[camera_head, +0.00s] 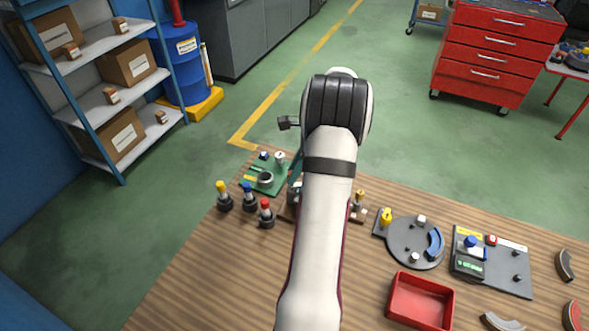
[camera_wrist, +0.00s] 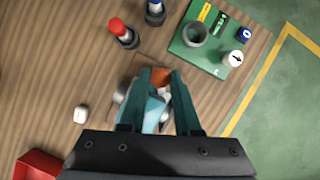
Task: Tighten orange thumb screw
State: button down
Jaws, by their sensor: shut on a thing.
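The orange thumb screw (camera_wrist: 161,76) shows in the wrist view between the tips of my gripper's two teal fingers. My gripper (camera_wrist: 160,84) is shut on it. A light-blue and white part (camera_wrist: 156,112) shows between the fingers, below the orange screw in the picture. The brown base (camera_wrist: 151,63) around the screw is mostly covered by the fingers. In the head view my arm hides the screw and most of the gripper.
A green board (camera_wrist: 212,62) with a grey cup (camera_wrist: 195,34) and dials lies close by. Red (camera_wrist: 124,33) and blue (camera_wrist: 154,10) knobbed posts stand near. The head view also shows a yellow post (camera_head: 223,193), a round grey dial plate (camera_head: 405,242) and a red tray (camera_head: 420,299).

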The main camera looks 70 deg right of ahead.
jog(key=m+h, duration=0.1)
jog(key=m, duration=0.2)
jog(key=shift+a+m+h, duration=0.1)
jog(key=shift+m+h, duration=0.2)
jog(key=shift+a+m+h, duration=0.1)
jog(key=shift+m+h, duration=0.6)
jog(key=shift+m, duration=1.1)
jog(key=c, duration=0.6)
grip_release()
